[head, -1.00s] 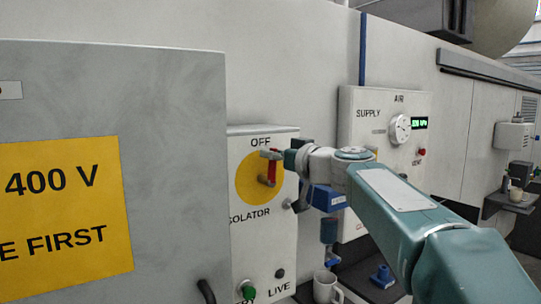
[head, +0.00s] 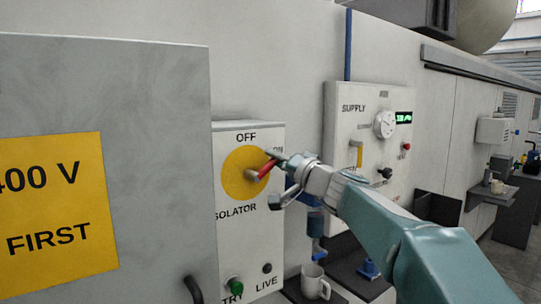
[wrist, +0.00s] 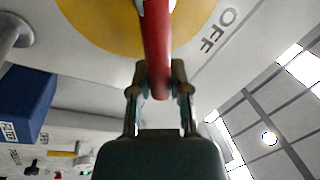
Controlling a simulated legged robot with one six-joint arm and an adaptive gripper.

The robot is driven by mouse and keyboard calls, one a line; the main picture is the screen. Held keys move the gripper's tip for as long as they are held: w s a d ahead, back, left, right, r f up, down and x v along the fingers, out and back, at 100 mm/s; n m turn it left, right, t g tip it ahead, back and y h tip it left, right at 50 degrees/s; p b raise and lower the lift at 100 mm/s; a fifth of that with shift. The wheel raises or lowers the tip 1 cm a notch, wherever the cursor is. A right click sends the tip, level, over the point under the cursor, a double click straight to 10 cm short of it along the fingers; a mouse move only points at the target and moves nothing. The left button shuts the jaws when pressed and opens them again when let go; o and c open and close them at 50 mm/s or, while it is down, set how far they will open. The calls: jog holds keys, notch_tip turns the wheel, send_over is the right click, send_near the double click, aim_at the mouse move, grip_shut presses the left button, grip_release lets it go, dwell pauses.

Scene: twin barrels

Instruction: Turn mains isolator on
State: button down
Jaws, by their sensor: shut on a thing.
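The mains isolator is a white box (head: 237,258) with a yellow disc (head: 238,176) and a red handle (head: 264,171). OFF is printed above the disc, and a partly hidden label, seemingly ON, is at its upper right. The handle points up and to the right, tilted from OFF towards that label. My gripper (head: 273,157) is at the handle's outer end. In the wrist view, its two fingers (wrist: 159,85) are shut on the red handle (wrist: 157,45), one on each side. The fingers hide the handle's tip in the head view.
A grey cabinet door (head: 140,85) with a yellow 400 V sign stands close at the left. An air supply panel (head: 345,125) is behind my arm at the right. A white mug (head: 315,282) stands below, beside a blue object (head: 369,269). A green button (head: 236,285) is low on the isolator box.

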jog(key=m, duration=0.1)
jog(key=f+m, duration=0.1)
jog(key=m, duration=0.1)
jog(key=shift+w+d+f+t+h, duration=0.25)
jog(key=shift+d+t+h, duration=0.05)
jog(key=shift+d+t, duration=0.1)
jog(key=shift+w+d+f+m+t+h, duration=0.15)
jog(key=shift+f+m, duration=0.25)
jog(key=shift+m, duration=0.45)
jog(key=shift+s+a+f+m+t+h, duration=0.1)
jog(key=shift+f+m+t+h, duration=0.25)
jog(key=shift+m, duration=0.55)
jog(key=shift+w+d+f+m+h, duration=0.1)
jog(key=shift+f+m, duration=0.35)
jog(key=shift+m, duration=0.4)
jog(key=shift+f, duration=0.15)
jog(key=c, duration=0.6)
grip_release()
jog(key=shift+d, duration=0.1)
jog(key=v, duration=1.2)
